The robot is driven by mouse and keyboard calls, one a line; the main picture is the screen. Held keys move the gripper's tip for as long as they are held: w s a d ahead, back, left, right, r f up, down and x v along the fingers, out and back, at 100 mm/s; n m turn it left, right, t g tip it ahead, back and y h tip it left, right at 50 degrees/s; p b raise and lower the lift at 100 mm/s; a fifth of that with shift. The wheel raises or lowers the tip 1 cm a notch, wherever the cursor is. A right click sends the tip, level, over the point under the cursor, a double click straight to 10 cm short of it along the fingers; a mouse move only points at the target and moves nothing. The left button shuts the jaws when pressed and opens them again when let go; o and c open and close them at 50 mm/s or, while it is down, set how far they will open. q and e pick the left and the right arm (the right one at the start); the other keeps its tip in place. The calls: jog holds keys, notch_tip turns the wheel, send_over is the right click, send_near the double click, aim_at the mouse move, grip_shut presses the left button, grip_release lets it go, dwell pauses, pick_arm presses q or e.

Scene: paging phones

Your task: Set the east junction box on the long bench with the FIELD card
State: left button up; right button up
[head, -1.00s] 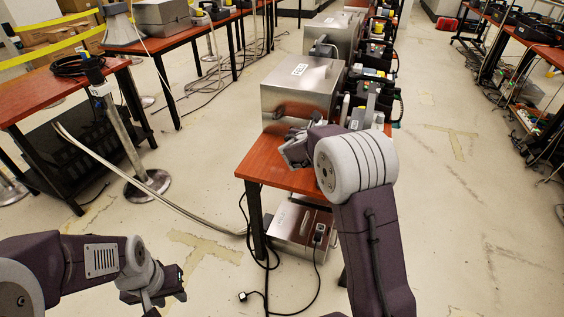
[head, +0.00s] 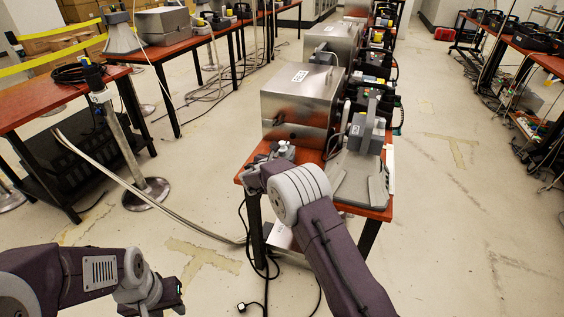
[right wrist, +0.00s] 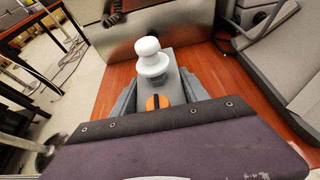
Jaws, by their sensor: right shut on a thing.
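The long bench (head: 376,212) has a red-brown top. A brushed-metal box (head: 300,92) with a small white label stands near its front end; the label is too small to read. My right gripper (head: 280,150) is low over the front left corner, just before this box. The metal box (right wrist: 185,25) is just beyond. My left gripper (head: 165,297) hangs at lower left, its jaws unclear. I cannot make out a FIELD card.
A grey phone-like unit (head: 360,170) on a broad base stands right of my right gripper. More metal boxes (head: 332,42) and several handsets line the bench behind. A stanchion post (head: 128,150) and cables stand left.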

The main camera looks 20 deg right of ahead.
jog(key=shift+f, duration=0.2)
jog(key=o, duration=1.6)
jog(key=shift+c, duration=0.2)
